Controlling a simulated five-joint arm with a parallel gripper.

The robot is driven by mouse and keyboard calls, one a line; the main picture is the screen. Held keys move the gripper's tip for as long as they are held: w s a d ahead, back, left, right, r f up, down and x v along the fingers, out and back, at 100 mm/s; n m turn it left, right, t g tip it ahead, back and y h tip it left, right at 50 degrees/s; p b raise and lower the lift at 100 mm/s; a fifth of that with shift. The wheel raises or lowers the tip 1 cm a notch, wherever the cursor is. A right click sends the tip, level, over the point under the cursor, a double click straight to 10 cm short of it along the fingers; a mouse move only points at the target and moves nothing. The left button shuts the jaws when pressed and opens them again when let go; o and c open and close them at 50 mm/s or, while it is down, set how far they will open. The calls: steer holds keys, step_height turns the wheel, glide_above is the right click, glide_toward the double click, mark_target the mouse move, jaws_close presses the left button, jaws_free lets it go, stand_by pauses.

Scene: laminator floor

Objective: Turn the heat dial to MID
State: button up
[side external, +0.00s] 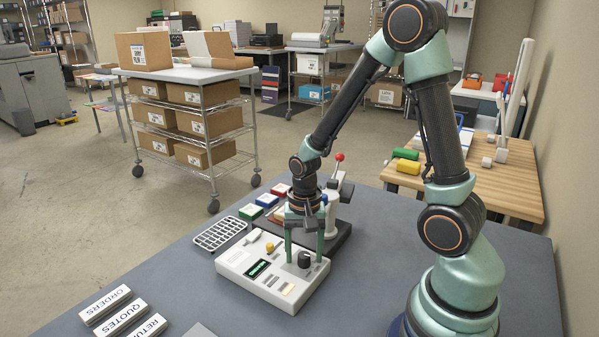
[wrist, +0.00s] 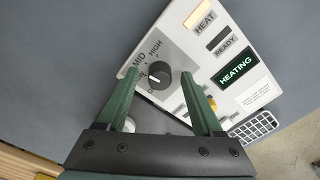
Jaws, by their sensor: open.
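The heat dial (side external: 304,259) is a dark round knob on the white control panel (side external: 238,262). In the wrist view the dial (wrist: 160,75) sits near labels MID and HIGH; other labels are partly hidden. A pale mark on the dial seems to face lower left, but its exact setting is hard to read. My gripper (side external: 305,252) points down over the panel, open. In the wrist view its green fingers (wrist: 160,76) stand on either side of the dial, apart from it. I cannot tell exactly how far down the tips reach.
The panel's display (wrist: 237,69) reads HEATING; the HEAT lamp (wrist: 204,17) is lit. A yellow knob (side external: 270,247) and white lever (side external: 252,236) are on the panel. A red-knobbed press (side external: 333,210) stands behind. A white rack (side external: 220,233) lies left.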

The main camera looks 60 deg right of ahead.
mark_target(304, 254)
step_height(304, 254, up, 12)
stand_by(0.5)
steer(key=shift+f, duration=0.1)
steer(key=s+a+r+n+t, duration=0.2)
steer(key=a+r+n+t, duration=0.3)
steer(key=r+n, duration=0.3)
steer(key=shift+s+a+r+n+t, duration=0.2)
steer(key=shift+a+n+t, duration=0.1)
steer(key=shift+n, duration=1.2)
